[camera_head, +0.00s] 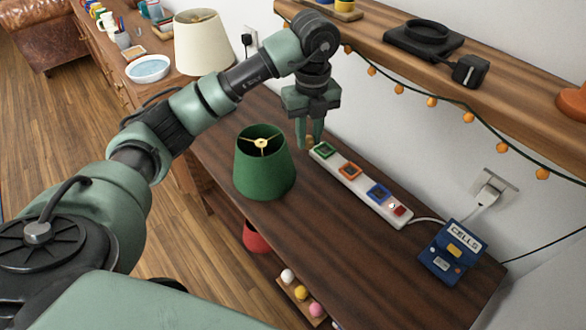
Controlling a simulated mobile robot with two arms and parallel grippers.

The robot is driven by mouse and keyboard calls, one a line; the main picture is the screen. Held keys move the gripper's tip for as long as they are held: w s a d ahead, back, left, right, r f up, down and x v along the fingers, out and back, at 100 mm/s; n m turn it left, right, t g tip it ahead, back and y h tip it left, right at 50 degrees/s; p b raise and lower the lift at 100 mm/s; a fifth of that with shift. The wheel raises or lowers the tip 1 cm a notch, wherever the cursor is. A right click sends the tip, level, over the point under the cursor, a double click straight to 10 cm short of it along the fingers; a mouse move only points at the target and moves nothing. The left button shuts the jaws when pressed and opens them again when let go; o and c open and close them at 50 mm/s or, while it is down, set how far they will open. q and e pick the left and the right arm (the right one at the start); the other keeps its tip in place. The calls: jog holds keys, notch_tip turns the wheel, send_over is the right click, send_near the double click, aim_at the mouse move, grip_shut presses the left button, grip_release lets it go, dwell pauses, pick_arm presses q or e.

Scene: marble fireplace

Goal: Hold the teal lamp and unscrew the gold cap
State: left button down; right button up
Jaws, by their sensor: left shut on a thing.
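The lamp in front of me shows as a dark green shade (264,175) standing upright on the wooden desk. A gold fitting (261,143) with thin spokes shows in its open top; no base or stem shows. My left gripper (309,138) points down behind and to the right of the shade, apart from it, by the far end of the power strip. It is shut on a small gold-brown piece (310,143), likely the gold cap, mostly hidden between the fingers. My right gripper is not in view.
The white power strip (361,184) with coloured sockets lies along the desk. A blue CELLS box (452,252) stands at the right. A cream lampshade (204,43) and a blue-white bowl (148,68) are farther back. A shelf (420,78) with hanging orange lights overhangs the wall side.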

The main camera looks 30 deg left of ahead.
aim_at(305, 192)
pick_arm(q)
jog(key=n, duration=0.2)
jog(key=r+n, duration=0.1)
jog(key=shift+w+a+n, duration=0.15)
jog(key=shift+w+n, duration=0.15)
jog(key=shift+f, duration=0.15)
notch_tip(305, 192, down, 20)
jog(key=shift+r+p, duration=0.2)
jog(key=shift+p, duration=0.7)
jog(key=c, duration=1.2)
grip_release()
